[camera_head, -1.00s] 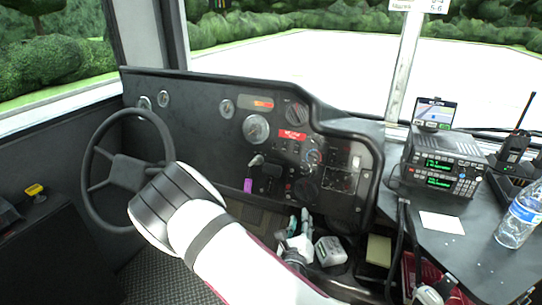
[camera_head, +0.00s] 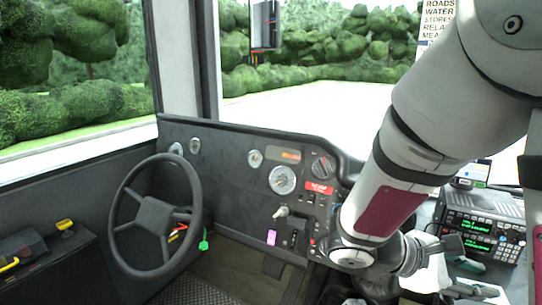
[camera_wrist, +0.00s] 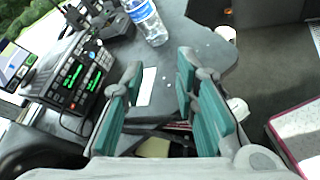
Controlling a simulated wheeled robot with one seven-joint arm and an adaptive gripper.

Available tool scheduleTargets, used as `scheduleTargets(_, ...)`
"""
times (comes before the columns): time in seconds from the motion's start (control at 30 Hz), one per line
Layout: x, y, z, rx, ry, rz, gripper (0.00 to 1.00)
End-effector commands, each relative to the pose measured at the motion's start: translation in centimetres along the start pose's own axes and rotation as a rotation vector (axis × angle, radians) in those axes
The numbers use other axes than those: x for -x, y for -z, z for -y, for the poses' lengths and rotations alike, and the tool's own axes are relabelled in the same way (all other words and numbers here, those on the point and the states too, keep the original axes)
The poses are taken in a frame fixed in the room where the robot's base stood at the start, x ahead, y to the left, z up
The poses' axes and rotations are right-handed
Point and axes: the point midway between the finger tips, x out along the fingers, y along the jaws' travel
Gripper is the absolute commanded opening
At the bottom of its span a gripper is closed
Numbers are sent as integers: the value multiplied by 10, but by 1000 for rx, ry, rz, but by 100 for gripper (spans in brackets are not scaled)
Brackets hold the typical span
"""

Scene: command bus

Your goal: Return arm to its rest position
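My arm (camera_head: 400,170) reaches down from the upper right of the head view and bends near the right side of the dashboard. My gripper (camera_head: 470,276) is at the lower right of that view, in front of the radio unit and partly hidden by my own links. In the wrist view, my gripper (camera_wrist: 160,75) has its two teal-padded fingers spread apart with nothing between them. It points over the right-hand console, where a white card (camera_wrist: 147,87) lies beyond the fingers.
A steering wheel (camera_head: 150,216) stands left of the dashboard (camera_head: 235,180). The radio unit (camera_head: 483,230) also shows in the wrist view (camera_wrist: 75,78). A water bottle (camera_wrist: 146,20) stands on the console (camera_wrist: 195,38). A key with a pink tag (camera_head: 271,237) hangs from the dashboard.

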Motion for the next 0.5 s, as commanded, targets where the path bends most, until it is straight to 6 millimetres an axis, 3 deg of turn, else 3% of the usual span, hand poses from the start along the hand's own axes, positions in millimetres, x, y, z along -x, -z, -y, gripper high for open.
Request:
scheduleTargets(0.2,9,-40,58,-265,298,-152,28)
scheduleTargets(0.5,53,-65,126,-600,658,-395,28)
